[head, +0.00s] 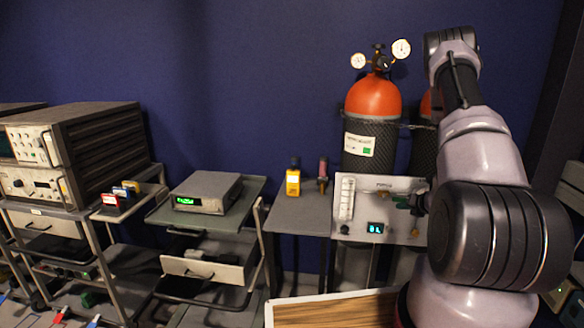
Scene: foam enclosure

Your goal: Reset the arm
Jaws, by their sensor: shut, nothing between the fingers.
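My arm (480,150) rises from the lower right of the head view, with a large dark joint (505,235) low down and a pale link above it. It bends at a dark elbow (452,45) near the top right. The part beyond the elbow is hidden behind the arm, and I cannot make out my gripper. The arm stands in front of the right part of a white panel and a second orange cylinder.
An orange-topped gas cylinder (374,97) with gauges stands behind a white control panel (347,190). A yellow device (293,182) stands on a grey table (300,212). A grey instrument (206,190) sits on a cart. Stacked instruments (75,150) stand at left. A wooden surface (335,312) lies in front.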

